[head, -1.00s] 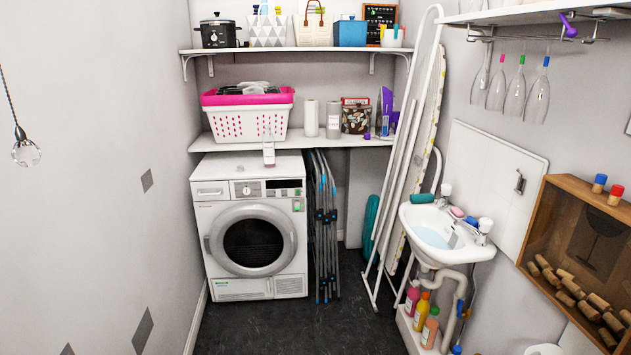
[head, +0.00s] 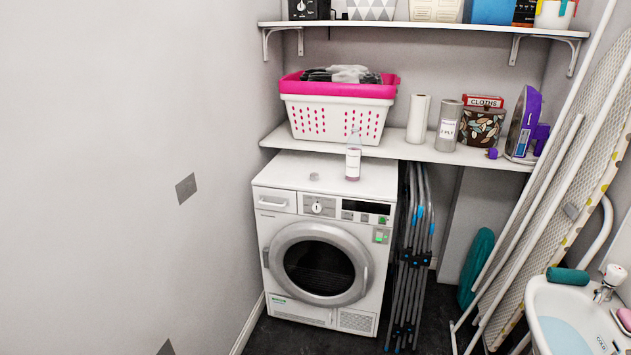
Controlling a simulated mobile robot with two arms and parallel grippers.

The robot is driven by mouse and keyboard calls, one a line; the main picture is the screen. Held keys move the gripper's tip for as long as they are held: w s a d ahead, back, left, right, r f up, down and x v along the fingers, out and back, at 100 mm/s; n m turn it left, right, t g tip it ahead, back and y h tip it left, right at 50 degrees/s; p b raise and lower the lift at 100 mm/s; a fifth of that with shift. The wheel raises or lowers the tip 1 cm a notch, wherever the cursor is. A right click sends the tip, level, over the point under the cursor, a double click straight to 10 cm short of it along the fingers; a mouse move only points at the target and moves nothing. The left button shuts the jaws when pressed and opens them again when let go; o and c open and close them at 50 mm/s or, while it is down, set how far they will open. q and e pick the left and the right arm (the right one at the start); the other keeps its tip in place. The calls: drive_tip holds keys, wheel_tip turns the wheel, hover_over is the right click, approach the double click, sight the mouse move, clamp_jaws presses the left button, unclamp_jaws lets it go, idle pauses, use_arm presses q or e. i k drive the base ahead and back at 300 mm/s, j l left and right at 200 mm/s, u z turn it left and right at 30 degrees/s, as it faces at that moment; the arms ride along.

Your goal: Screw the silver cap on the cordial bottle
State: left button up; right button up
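A clear bottle (head: 353,158) with a white label and pinkish liquid stands upright on top of the white dryer (head: 266,173). Its neck looks narrow and see-through, and I see no silver cap on it. A small greyish silver thing (head: 314,176), which looks like the cap, lies on the dryer top to the left of the bottle, apart from it. It is too small to make out in detail. Neither of my grippers shows in the head view.
A shelf (head: 405,148) above the dryer holds a pink and white laundry basket (head: 336,115), paper rolls (head: 418,119) and an iron (head: 523,123). Folded racks (head: 410,270) stand right of the dryer. A sink (head: 560,300) and an ironing board (head: 560,195) are further right. The dryer top is mostly clear.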

sight(354, 145)
drive_tip(key=i+j, duration=0.15)
drive_tip(key=i, duration=0.5)
drive_tip(key=i+j, duration=0.2)
drive_tip(key=i, duration=0.45)
drive_tip(key=i+j, duration=0.15)
drive_tip(key=i, duration=0.55)
drive_tip(key=i+j, duration=0.15)
drive_tip(key=i, duration=0.5)
drive_tip(key=j+u, duration=0.05)
